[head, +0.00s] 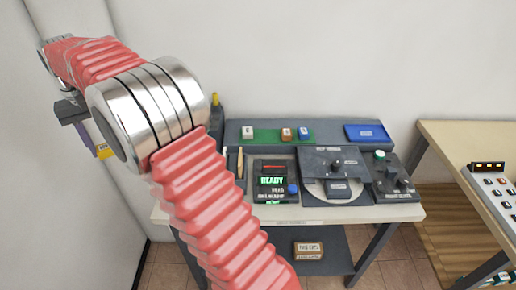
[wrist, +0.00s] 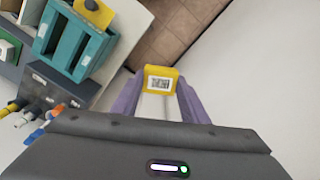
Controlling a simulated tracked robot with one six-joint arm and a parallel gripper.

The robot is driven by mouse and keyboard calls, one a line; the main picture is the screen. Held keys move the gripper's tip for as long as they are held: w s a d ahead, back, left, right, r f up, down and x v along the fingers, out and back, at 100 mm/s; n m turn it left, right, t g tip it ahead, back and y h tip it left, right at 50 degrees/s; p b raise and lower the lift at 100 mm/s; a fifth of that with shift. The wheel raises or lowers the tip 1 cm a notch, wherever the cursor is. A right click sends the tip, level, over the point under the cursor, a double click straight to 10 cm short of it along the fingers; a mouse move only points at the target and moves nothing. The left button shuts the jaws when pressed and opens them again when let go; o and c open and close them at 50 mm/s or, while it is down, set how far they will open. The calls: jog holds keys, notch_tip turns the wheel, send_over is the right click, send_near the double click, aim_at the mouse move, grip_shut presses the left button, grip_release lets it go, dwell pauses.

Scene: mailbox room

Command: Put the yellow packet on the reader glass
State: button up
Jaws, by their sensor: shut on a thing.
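The yellow packet (wrist: 160,72) has a white label with a dark square code facing the wrist camera. My gripper (wrist: 159,88) is shut on it, with a purple finger on each side. In the head view the packet (head: 104,152) shows as a small yellow patch at my gripper (head: 96,146), high at the left near the wall and apart from the table. A dark unit with a lit READY display (head: 271,181) stands on the table's middle. I cannot tell for sure which surface is the reader glass.
The table (head: 320,215) also bears a round-plate device (head: 335,175), a dark control box (head: 395,178), a green tray (head: 262,136) with small blocks, and a blue tray (head: 366,132). A teal rack (wrist: 75,38) shows in the wrist view. A second table (head: 450,135) stands right.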

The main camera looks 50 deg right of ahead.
jog(key=s+d+f+m, duration=0.1)
jog(key=s+d, duration=0.2)
jog(key=d, duration=0.5)
jog(key=s+d+f+m, duration=0.1)
jog(key=s+d+m, duration=0.1)
jog(key=d, duration=0.7)
jog(key=s+d+f+m, duration=0.1)
jog(key=s+d, duration=0.3)
jog(key=d, duration=0.5)
jog(key=shift+s+d+m, duration=0.1)
jog(key=shift+d+m, duration=0.05)
jog(key=shift+m, duration=0.25)
jog(key=s+d+f, duration=0.3)
jog(key=s+d, duration=0.2)
jog(key=s, duration=0.1)
jog(key=s+d+f+m, duration=0.1)
jog(key=s+d+f, duration=0.3)
jog(key=s+d, duration=0.1)
jog(key=s+d+f+m, duration=0.1)
jog(key=s+d+f, duration=0.2)
jog(key=s+d, duration=0.2)
jog(key=shift+s+d+f, duration=0.1)
jog(key=shift+s+f, duration=0.05)
jog(key=shift+s, duration=0.6)
jog(key=shift+s+d+f, duration=0.1)
jog(key=shift+s, duration=0.6)
jog(key=shift+w+d+f+n, duration=0.1)
jog(key=shift+w+f+n, duration=0.1)
jog(key=shift+w+n, duration=0.1)
jog(key=shift+f, duration=0.1)
